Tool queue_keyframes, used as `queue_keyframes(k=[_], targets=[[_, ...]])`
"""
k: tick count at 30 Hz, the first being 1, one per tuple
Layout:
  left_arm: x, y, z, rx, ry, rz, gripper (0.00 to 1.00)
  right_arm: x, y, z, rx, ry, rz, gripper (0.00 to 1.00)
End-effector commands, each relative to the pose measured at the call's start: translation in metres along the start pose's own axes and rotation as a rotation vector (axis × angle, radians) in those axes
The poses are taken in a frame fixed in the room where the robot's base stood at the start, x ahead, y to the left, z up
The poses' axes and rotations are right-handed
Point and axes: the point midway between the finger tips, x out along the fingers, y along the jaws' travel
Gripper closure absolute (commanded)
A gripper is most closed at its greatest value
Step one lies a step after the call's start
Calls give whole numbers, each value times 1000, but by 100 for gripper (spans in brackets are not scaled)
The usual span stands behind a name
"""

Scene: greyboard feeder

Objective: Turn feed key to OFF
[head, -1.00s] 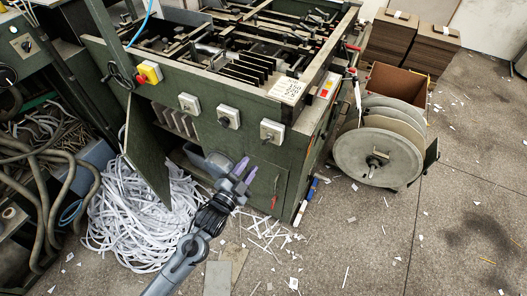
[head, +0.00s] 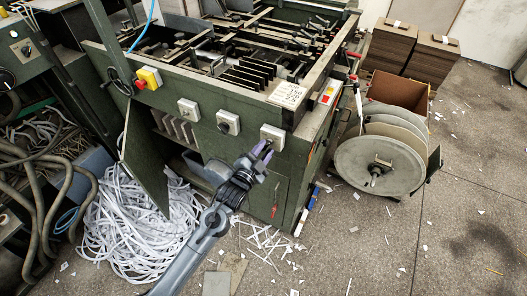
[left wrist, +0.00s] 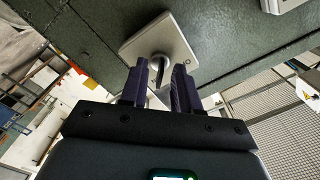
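The green machine's front panel carries a row of three pale switch boxes. The rightmost switch box (head: 272,135) has my left gripper (head: 262,151) just in front of and below it. In the left wrist view its pale square plate (left wrist: 182,38) fills the top middle, with a small grey and dark key-like knob (left wrist: 158,62) standing out from it. My left gripper (left wrist: 162,75) has its two purple fingers apart, one on each side of that knob, with gaps visible. Contact cannot be told. Any ON or OFF marking is unreadable. My right gripper is not in view.
The middle switch box (head: 228,122) and left switch box (head: 188,110) are on the same panel. A yellow and red switch (head: 148,78) is farther left. An open panel door (head: 145,160) and a white strip heap (head: 135,225) lie left. A reel (head: 375,165) stands right.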

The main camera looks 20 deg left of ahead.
Motion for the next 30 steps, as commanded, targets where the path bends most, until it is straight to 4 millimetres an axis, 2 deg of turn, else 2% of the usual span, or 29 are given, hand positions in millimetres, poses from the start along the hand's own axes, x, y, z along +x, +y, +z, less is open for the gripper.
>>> queue_keyframes(k=[5, 12, 23, 30], targets=[[0, 0, 0, 0, 0, 0, 69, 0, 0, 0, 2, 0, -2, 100], [0, 0, 0, 0, 0, 0, 100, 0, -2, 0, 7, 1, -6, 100], [0, -1, -1, -21, 0, 0, 100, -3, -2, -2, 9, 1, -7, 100], [0, -2, -3, -124, 0, 1, 100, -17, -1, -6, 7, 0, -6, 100]])
